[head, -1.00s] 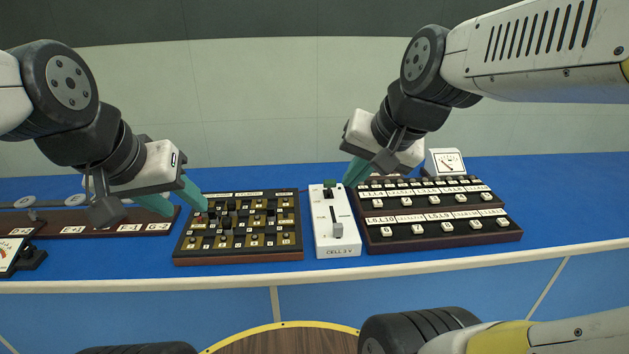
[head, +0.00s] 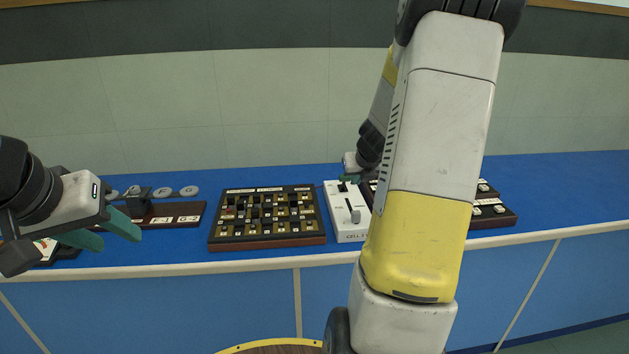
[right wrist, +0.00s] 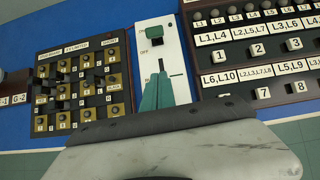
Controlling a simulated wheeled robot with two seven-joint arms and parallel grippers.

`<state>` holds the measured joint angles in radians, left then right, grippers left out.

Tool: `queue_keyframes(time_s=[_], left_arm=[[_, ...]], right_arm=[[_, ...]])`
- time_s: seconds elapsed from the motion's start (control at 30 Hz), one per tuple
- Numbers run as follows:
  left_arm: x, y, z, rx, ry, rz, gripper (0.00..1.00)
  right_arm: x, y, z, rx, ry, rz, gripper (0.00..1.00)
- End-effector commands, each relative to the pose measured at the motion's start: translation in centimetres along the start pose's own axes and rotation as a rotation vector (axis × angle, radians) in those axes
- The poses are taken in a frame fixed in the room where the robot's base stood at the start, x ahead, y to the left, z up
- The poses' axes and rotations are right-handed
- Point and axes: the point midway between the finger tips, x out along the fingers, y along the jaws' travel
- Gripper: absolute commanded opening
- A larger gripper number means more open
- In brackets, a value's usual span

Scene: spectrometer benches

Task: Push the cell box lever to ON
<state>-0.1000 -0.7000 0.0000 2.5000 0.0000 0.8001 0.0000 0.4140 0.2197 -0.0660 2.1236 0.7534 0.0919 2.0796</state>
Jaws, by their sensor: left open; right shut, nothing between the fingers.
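The white cell box (head: 345,228) stands between two dark panels on the blue bench. A black part (head: 343,187) sits at the box's far end. In the right wrist view the box (right wrist: 173,50) shows a dark part (right wrist: 155,33), small labels and a slot; my fingers hide its lower portion. My right gripper (right wrist: 157,92) is shut and empty over the box. In the head view it (head: 348,178) is small, by the box's far end; contact is unclear. My left gripper (head: 108,230) is open and empty at the left.
Bare blue bench (head: 560,190) lies at the right.

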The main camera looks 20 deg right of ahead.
Motion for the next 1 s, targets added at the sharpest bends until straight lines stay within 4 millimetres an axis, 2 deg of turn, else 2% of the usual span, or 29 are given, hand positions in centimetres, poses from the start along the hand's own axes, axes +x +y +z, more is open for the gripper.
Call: queue_keyframes(time_s=[0.1,0.43,0.57,0.73,1.0], left_arm=[[0.0,0.0,0.0,0.0,0.0,0.0,0.43],[0.0,0.0,0.0,0.0,0.0,0.0,0.43],[0.0,0.0,0.0,0.0,0.0,0.0,0.43],[0.0,0.0,0.0,0.0,0.0,0.0,0.43],[0.0,0.0,0.0,0.0,0.0,0.0,0.43]], right_arm=[[0.4,-0.6,-0.1,0.043,0.002,-0.011,0.0],[0.5,-0.5,-0.1,0.041,0.002,-0.01,0.0],[1.3,-0.6,-0.2,0.04,0.005,-0.01,0.0],[3.7,-0.6,-0.3,0.042,0.006,-0.009,0.0],[9.7,-0.5,-0.3,0.04,0.005,-0.007,0.0]])
